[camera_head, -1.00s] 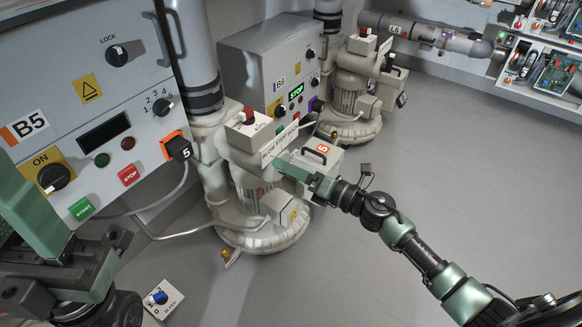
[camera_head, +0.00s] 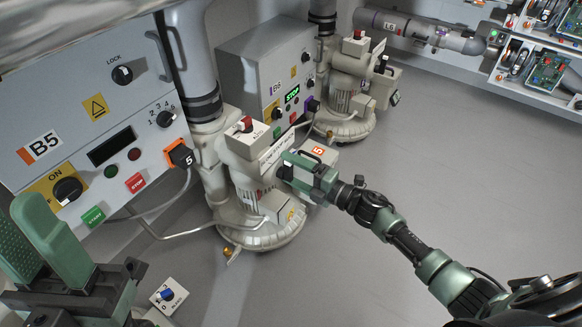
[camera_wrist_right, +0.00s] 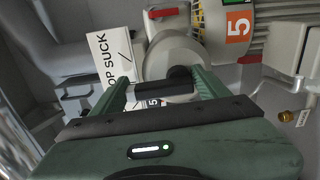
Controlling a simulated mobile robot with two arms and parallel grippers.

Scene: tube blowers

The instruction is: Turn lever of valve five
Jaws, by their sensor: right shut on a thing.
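The blower marked 5 (camera_head: 255,205) stands right of the B5 panel (camera_head: 100,120), with a white sign on it. My right gripper (camera_head: 285,170) is at the valve on the blower's right side, below the orange 5 label (camera_head: 318,151). In the right wrist view its two green fingers (camera_wrist_right: 158,90) are on either side of a short black lever handle (camera_wrist_right: 155,92) in front of a round grey valve body (camera_wrist_right: 175,58). The gripper is shut on that handle. My left gripper (camera_head: 48,235) is at the lower left, its fingers apart and empty.
A second blower (camera_head: 345,105) with the B6 panel (camera_head: 255,65) stands behind. A small box with a blue knob (camera_head: 168,296) is on the floor at the lower left. The floor to the right is clear.

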